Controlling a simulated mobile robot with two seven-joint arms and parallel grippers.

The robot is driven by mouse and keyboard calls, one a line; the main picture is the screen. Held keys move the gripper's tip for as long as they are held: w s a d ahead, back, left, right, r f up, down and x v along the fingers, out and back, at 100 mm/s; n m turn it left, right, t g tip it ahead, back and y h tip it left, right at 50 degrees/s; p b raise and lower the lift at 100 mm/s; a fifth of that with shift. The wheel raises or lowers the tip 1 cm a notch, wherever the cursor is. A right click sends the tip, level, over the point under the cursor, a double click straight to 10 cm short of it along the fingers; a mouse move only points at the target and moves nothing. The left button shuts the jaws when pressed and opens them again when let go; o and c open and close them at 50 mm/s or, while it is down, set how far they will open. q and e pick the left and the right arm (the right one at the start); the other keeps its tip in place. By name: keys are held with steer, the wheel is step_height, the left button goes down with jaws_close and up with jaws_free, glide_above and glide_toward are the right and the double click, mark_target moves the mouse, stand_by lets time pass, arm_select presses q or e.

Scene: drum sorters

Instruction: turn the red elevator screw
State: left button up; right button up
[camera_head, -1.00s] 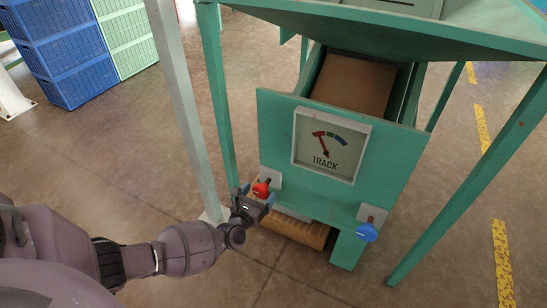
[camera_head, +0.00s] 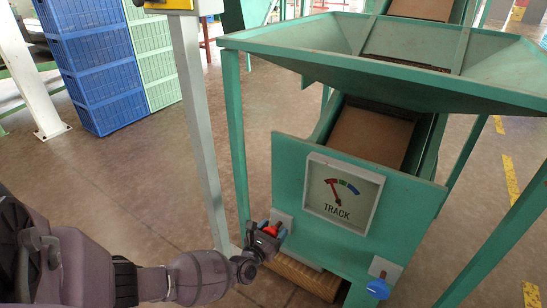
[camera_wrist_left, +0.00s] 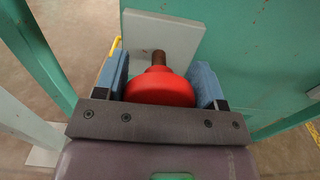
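The red elevator screw (camera_head: 271,229) is a round red knob on a rusty shaft, at the lower left of the green machine's front. In the left wrist view the red knob (camera_wrist_left: 160,88) sits between the two blue finger pads, its shaft running to a grey plate (camera_wrist_left: 160,40). My left gripper (camera_head: 272,230) is around the knob, and the pads appear to press on both its sides. Above it is the TRACK gauge (camera_head: 340,194), its needle leaning left toward the red mark. My right gripper is not in view.
A blue knob (camera_head: 378,288) is at the lower right of the machine front. Green legs (camera_head: 236,140) and a pale post (camera_head: 196,120) stand close to my left arm. Blue crates (camera_head: 90,65) are stacked at the back left. The floor between is clear.

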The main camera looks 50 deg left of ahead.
arm_select(q)
steer(key=shift+c, duration=1.2)
steer(key=shift+m, duration=0.3)
steer(key=m, duration=0.5)
steer(key=shift+d, duration=0.15)
steer(key=m, duration=0.4)
steer(key=shift+d+f+m, duration=0.1)
steer(key=shift+m, duration=0.3)
steer(key=m, duration=0.3)
steer(key=shift+f+m, duration=0.1)
steer(key=shift+m, duration=0.3)
steer(key=m, duration=0.5)
steer(key=shift+w+f, duration=0.1)
steer(key=m, duration=0.5)
steer(key=shift+f+p, duration=0.1)
steer(key=shift+p, duration=0.2)
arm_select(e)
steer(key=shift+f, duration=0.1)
arm_select(q)
steer(key=shift+m, duration=0.4)
